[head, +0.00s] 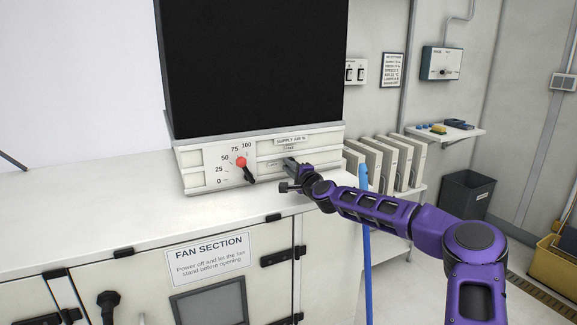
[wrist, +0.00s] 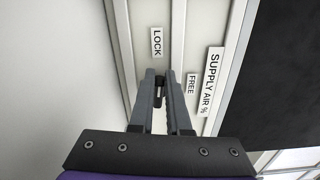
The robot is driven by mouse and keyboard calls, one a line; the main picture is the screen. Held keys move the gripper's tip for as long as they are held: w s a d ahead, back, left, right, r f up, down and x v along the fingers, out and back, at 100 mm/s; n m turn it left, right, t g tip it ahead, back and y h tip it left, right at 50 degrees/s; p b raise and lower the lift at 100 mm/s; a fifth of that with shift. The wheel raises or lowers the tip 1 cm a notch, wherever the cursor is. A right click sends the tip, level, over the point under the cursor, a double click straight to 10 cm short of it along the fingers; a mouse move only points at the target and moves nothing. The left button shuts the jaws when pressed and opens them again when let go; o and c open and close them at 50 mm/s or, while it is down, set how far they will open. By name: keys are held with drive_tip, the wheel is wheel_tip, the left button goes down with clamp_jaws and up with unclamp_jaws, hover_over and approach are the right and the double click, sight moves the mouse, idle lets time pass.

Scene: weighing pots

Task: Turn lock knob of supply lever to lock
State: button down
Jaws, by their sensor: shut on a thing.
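The supply lever (head: 249,175) has a red ball (head: 241,161) and a black part, and sits beside a 0-to-100 scale on the pale panel. My gripper (head: 289,164) is at the right part of this panel, under the "SUPPLY AIR %" label (head: 291,141). In the wrist view my gripper (wrist: 160,78) is shut on the small dark lock knob (wrist: 160,84), which shows between the fingertips. The "LOCK" label (wrist: 157,42) is above the fingertips and the "FREE" label (wrist: 192,84) is to their right. The knob's pointing direction is mostly hidden by the fingers.
A large black panel (head: 252,65) rises above the scale panel. The white cabinet top (head: 120,200) is clear to the left. A blue pole (head: 364,240) stands close to my arm. Several pale upright boards (head: 385,160) and a dark bin (head: 465,193) are at the right.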

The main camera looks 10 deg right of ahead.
drive_tip(key=shift+w+d+f+n, duration=0.2)
drive_tip(key=shift+d+n, duration=0.2)
drive_tip(key=shift+d, duration=0.2)
drive_tip(key=c, duration=0.9)
unclamp_jaws()
drive_tip(key=shift+d, duration=0.1)
drive_tip(key=shift+s+a, duration=0.15)
drive_tip(key=shift+a, duration=0.1)
drive_tip(key=v, duration=1.7)
